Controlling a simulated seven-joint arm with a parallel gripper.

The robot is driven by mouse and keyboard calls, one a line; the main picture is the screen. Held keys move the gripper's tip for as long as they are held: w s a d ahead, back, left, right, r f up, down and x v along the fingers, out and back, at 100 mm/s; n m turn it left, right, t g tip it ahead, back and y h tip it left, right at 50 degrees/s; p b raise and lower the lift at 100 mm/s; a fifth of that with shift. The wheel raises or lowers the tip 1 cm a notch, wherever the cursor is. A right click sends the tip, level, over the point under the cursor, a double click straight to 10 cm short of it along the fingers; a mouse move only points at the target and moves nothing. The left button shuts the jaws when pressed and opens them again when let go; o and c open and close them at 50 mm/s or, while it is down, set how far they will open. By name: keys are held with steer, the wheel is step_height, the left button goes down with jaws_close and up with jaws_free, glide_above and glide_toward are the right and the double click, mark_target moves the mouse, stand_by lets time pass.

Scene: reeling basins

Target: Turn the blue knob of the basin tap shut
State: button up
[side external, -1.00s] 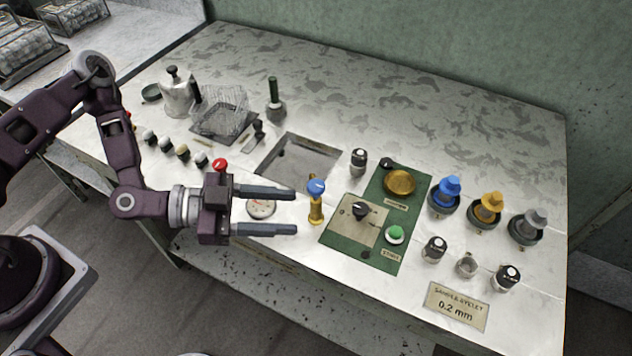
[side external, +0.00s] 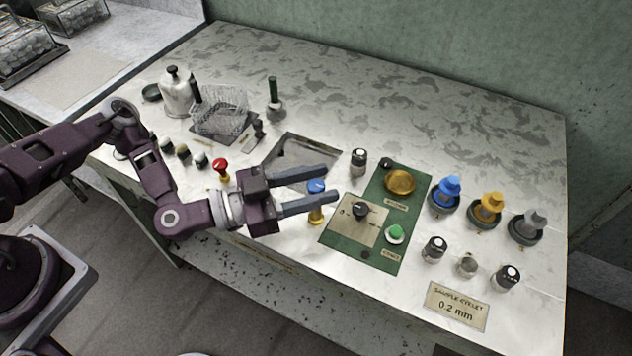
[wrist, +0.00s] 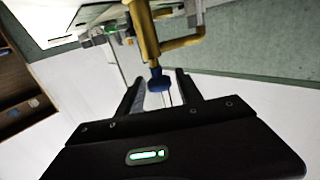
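The blue knob (side external: 316,186) tops a short brass tap (side external: 316,215) at the front edge of the sunken basin (side external: 290,150). My gripper (side external: 333,182) is open, with its two fingers reaching to either side of the blue knob in the side view. In the wrist view the blue knob (wrist: 158,80) shows between the open fingertips (wrist: 157,78), with the brass tap body (wrist: 145,30) beyond it. I cannot tell whether either finger touches the knob. My gripper hides part of the basin.
A red knob (side external: 221,167) stands left of my gripper. A green panel (side external: 375,240) with a black dial (side external: 360,210), a green button (side external: 394,233) and a brass dish (side external: 399,182) lies right of the tap. A wire basket (side external: 220,110) stands behind left. The table's back right is clear.

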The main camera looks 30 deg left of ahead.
jaws_close()
steer(key=shift+m+g+h, duration=0.3)
steer(key=shift+m+g, duration=0.1)
steer(key=m+g+h, duration=0.3)
steer(key=m+g, duration=0.1)
steer(key=g, duration=0.1)
steer(key=shift+w, duration=0.1)
steer(key=m+g, duration=0.2)
steer(key=g, duration=0.1)
steer(key=m+g+h, duration=0.1)
steer(key=m+g, duration=0.1)
steer(key=g, duration=0.2)
steer(key=m+g, duration=0.2)
steer(key=g, duration=0.1)
steer(key=m+g, duration=0.2)
steer(key=g, duration=0.2)
steer(key=shift+m+y, duration=0.4)
steer(key=shift+m+g+y, duration=1.7)
steer(key=shift+m+g, duration=0.3)
steer(key=shift+g, duration=0.6)
steer(key=shift+m+g+y, duration=0.3)
steer(key=shift+g, duration=0.1)
